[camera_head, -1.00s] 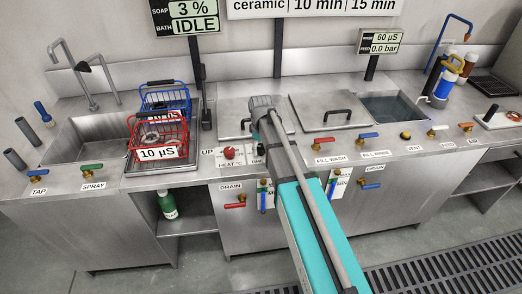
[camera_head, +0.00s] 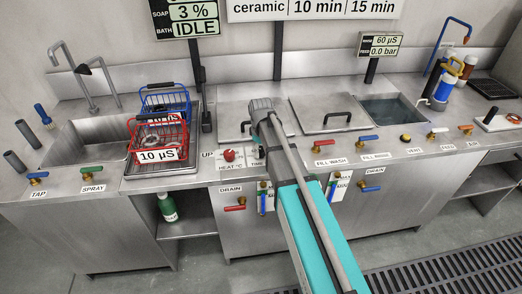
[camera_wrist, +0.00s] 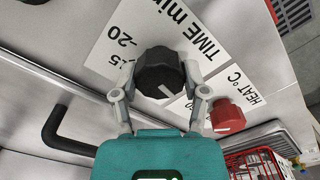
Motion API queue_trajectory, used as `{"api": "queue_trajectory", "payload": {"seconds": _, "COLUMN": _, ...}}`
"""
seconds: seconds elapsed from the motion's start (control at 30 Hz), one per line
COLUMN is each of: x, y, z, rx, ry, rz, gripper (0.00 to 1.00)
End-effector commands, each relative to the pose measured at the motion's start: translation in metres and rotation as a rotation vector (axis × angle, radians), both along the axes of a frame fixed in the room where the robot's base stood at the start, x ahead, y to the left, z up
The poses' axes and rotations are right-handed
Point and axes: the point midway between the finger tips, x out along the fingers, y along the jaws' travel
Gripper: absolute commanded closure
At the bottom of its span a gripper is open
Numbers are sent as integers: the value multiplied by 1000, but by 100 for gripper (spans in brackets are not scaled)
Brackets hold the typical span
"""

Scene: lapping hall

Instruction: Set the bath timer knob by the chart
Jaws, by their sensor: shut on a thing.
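The black bath timer knob (camera_wrist: 160,74) fills the middle of the wrist view, with a white pointer line on its lower right. My gripper (camera_wrist: 161,94) has a finger on each side of it and is shut on it. The TIME min plate (camera_wrist: 128,32) shows -20 and part of a 15; its other marks are hidden. In the head view my arm largely hides the knob. The wall chart (camera_head: 312,10) shows a row reading ceramic, 10 min, 15 min; the rest is cut off. The display (camera_head: 187,18) reads BATH IDLE.
The red HEAT °C knob (camera_wrist: 227,116) is close beside my right finger in the wrist view. A black lid handle (camera_wrist: 66,125) lies to the left. Red (camera_head: 147,140) and blue (camera_head: 166,100) wire baskets stand left of my arm. Several valve levers line the counter front.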

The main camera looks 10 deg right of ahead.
Motion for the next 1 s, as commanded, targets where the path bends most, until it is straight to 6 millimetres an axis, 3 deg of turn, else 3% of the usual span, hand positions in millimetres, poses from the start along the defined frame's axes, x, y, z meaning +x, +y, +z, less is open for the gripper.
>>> {"api": "queue_trajectory", "payload": {"seconds": 0.47, "x": 0, "y": 0, "z": 0, "rx": 0, "ry": 0, "rz": -185, "gripper": 90}}
{"api": "queue_trajectory", "payload": {"seconds": 1.0, "x": 0, "y": 0, "z": 0, "rx": 0, "ry": 0, "rz": -674, "gripper": 90}}
